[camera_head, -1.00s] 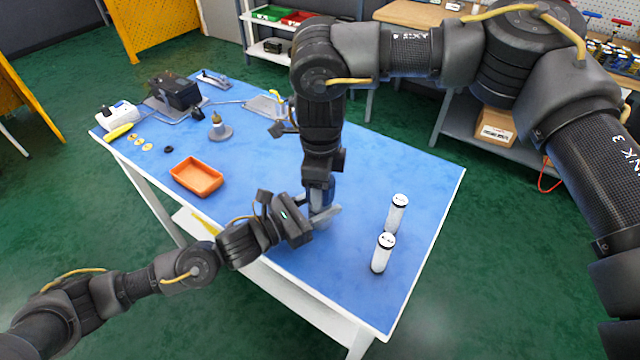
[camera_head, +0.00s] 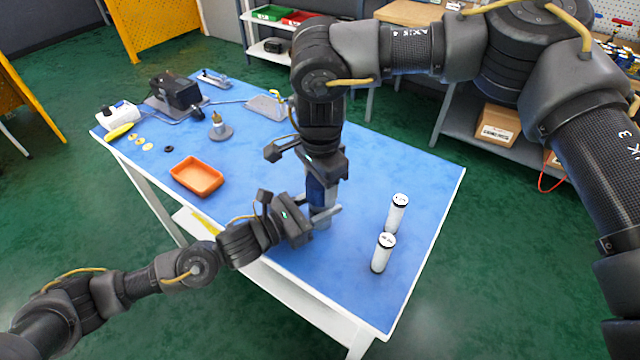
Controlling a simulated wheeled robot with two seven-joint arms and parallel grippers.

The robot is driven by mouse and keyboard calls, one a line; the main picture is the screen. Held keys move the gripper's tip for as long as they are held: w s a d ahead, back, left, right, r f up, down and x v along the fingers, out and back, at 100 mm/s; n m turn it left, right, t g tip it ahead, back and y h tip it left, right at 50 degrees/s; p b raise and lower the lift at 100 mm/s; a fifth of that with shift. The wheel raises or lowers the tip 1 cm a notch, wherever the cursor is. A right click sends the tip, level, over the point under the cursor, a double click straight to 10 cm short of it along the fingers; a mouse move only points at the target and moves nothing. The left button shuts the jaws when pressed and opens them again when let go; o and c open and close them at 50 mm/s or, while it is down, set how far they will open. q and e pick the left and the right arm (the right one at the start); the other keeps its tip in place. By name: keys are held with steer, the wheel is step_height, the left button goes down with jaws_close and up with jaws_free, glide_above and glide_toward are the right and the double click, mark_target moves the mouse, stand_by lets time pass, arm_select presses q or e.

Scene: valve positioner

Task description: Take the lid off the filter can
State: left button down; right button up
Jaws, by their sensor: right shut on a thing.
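The filter can (camera_head: 321,224) stands upright near the front edge of the blue table; its grey lower part shows behind and below my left gripper. My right gripper (camera_head: 321,184) points down over the can from above and is shut on its lid; the lid itself is mostly hidden by the gripper. My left gripper (camera_head: 326,214) reaches in from the left at the can's side, its fingers beside the can. Whether its fingers press on the can cannot be made out. Any gap between lid and can is hidden too.
Two white cylinders with dark ends (camera_head: 397,213) (camera_head: 383,253) stand to the right on the table. An orange tray (camera_head: 197,183) lies to the left. A dark device (camera_head: 176,92) and a small brass-topped part (camera_head: 217,121) are farther back.

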steer(key=shift+r, duration=0.15)
steer(key=shift+r, duration=0.95)
steer(key=shift+r, duration=2.05)
arm_select(q)
steer(key=c, duration=0.7)
jaws_free()
steer(key=shift+o, duration=0.2)
steer(key=b+v, duration=0.2)
steer(key=v, duration=0.8)
steer(key=shift+s+a+f, duration=0.1)
steer(key=shift+a+f, duration=0.05)
steer(key=shift+a, duration=0.2)
arm_select(e)
step_height(320, 180, down, 3)
steer(key=shift+r, duration=0.2)
arm_select(q)
steer(key=shift+s+a+b, duration=0.3)
steer(key=shift+s+a, duration=0.1)
steer(key=shift+a, duration=0.15)
